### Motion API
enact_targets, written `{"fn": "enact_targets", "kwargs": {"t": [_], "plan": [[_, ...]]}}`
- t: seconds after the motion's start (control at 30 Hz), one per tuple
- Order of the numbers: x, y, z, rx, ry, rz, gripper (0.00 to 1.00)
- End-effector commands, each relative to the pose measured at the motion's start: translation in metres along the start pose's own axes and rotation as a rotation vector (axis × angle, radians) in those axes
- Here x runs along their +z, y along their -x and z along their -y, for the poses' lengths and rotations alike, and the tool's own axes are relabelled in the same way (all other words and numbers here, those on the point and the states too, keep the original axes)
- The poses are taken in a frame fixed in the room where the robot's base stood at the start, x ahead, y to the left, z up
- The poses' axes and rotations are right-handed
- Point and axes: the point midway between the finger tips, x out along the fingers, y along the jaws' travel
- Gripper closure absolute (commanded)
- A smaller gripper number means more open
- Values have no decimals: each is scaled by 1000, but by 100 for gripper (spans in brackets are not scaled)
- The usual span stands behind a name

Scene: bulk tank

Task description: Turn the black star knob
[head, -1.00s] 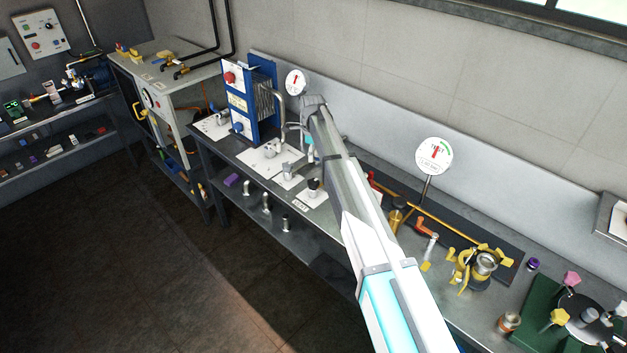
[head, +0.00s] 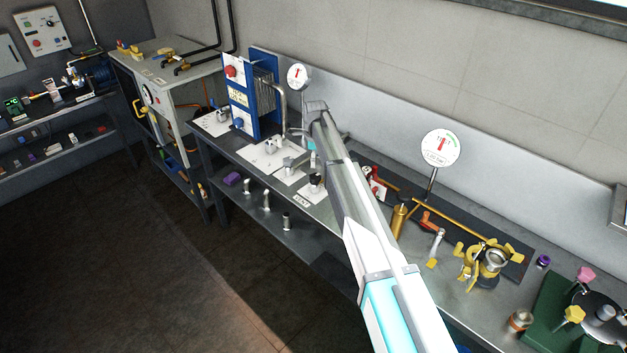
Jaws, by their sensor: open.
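A small black knob (head: 315,180) stands on a white plate on the long workbench, just left of my arm. It is too small here to make out a star shape. My arm reaches from the lower right up over the bench, with its far end above and behind the knob. A small cyan part of my wrist shows beyond the forearm. My gripper's jaws cannot be made out; the forearm seems to hide them, so their gap to the knob does not show.
A blue plate unit (head: 263,98) with a curved pipe stands at the bench's left. Round gauges (head: 440,148) stand along the back. A yellow clamp fitting (head: 490,262) and a green base with coloured knobs (head: 545,318) lie to the right. The floor (head: 130,270) in front is clear.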

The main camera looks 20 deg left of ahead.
Motion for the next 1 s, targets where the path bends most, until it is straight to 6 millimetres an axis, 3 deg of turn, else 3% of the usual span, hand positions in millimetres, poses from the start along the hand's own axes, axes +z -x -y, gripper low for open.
{"fn": "enact_targets", "kwargs": {"t": [1.0], "plan": [[-2, -77, 1, 0, -2, 0, 5]]}}
